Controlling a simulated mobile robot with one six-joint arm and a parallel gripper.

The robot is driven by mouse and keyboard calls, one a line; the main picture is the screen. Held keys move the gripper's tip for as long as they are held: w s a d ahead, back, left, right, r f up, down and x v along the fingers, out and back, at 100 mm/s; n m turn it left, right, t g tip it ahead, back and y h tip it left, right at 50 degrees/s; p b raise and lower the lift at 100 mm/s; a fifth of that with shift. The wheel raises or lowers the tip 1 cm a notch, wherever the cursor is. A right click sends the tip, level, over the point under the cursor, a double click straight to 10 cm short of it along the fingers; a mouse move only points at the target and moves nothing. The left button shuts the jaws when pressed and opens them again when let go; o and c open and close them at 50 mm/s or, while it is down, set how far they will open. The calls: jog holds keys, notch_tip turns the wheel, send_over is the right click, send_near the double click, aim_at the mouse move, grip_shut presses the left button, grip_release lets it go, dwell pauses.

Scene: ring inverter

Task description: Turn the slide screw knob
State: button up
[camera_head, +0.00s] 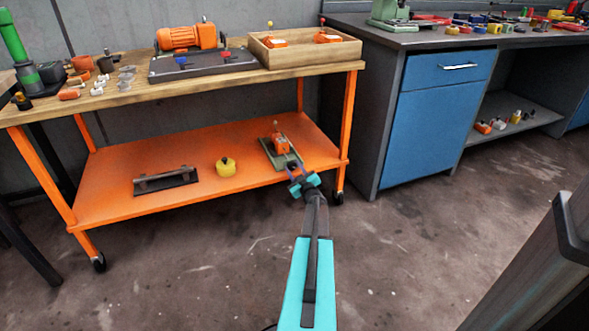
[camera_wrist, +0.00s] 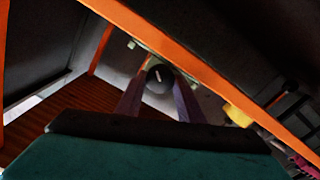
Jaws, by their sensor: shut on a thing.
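The slide screw device, a flat green base with an orange block (camera_head: 281,145) on it, sits on the orange lower shelf of the cart, near its right end. In the wrist view its round black slide screw knob (camera_wrist: 158,74) has a short pale mark on its face. My gripper (camera_head: 296,178) reaches in over the shelf's front edge at the near end of the device. In the wrist view my gripper (camera_wrist: 160,92) has one finger on each side of the knob and is shut on it. In the head view the gripper hides the knob.
On the orange lower shelf (camera_head: 110,190), a yellow round part (camera_head: 226,166) and a dark bracket (camera_head: 166,181) lie left of the device. An orange cart leg (camera_head: 345,130) stands close on the right. A blue cabinet (camera_head: 436,138) is further right. The floor in front is clear.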

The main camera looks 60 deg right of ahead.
jog(key=shift+s+f, duration=0.15)
jog(key=shift+s, duration=0.05)
jog(key=shift+d, duration=0.1)
jog(key=o, duration=0.9)
jog(key=shift+o, duration=0.8)
jog(key=shift+w, duration=0.1)
jog(key=p+v, duration=0.3)
jog(key=v, duration=1.1)
jog(key=shift+p, duration=0.4)
jog(key=shift+w, duration=0.1)
